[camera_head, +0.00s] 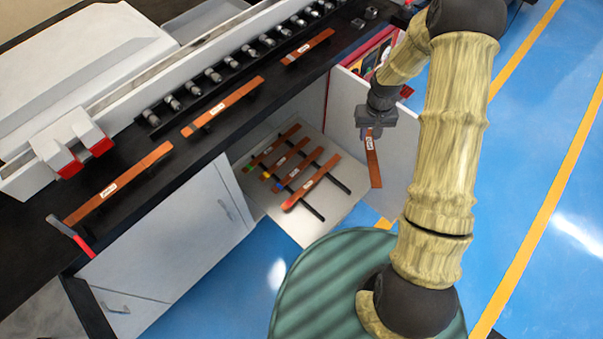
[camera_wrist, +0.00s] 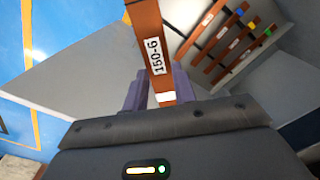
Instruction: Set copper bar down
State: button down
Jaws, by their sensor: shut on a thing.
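My gripper (camera_head: 373,131) is shut on a copper bar (camera_head: 373,163) near the open cabinet door. The bar hangs below the fingers, long and flat with a white label. In the wrist view the bar (camera_wrist: 152,40) runs up from between the purple-grey fingers (camera_wrist: 160,90), and its label reads "150-6". A pull-out shelf (camera_head: 263,201) stands out of the cabinet to the left of my gripper. Several labelled copper bars (camera_head: 313,181) lie side by side across dark rails on it. The held bar is apart from them. The shelf's bars also show in the wrist view (camera_wrist: 240,52).
A black worktop (camera_head: 160,185) carries more copper bars (camera_head: 118,183) beside a row of rollers (camera_head: 212,75). The open grey door (camera_head: 397,160) stands right of the shelf, close to the held bar. Blue floor with yellow lines is clear at right.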

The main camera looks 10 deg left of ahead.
jog(key=s+a+f+n+b, duration=0.1)
jog(key=a+f+n+b, duration=0.2)
jog(key=f+n+b, duration=0.45)
jog(key=s+a+f+n+b, duration=0.2)
jog(key=a+f+n+b, duration=0.3)
jog(key=b, duration=0.4)
jog(key=n+b, duration=1.4)
jog(key=b, duration=0.1)
send_over(329, 202)
jog(key=a, duration=0.4)
notch_tip(329, 202, down, 13)
jog(key=shift+s+r, duration=0.2)
jog(key=shift+s, duration=0.25)
jog(key=shift+f+b, duration=0.75)
jog(key=shift+f, duration=2.35)
jog(key=shift+f, duration=0.15)
jog(key=shift+f+b, duration=0.55)
jog(key=shift+f, duration=1.2)
jog(key=shift+f, duration=0.2)
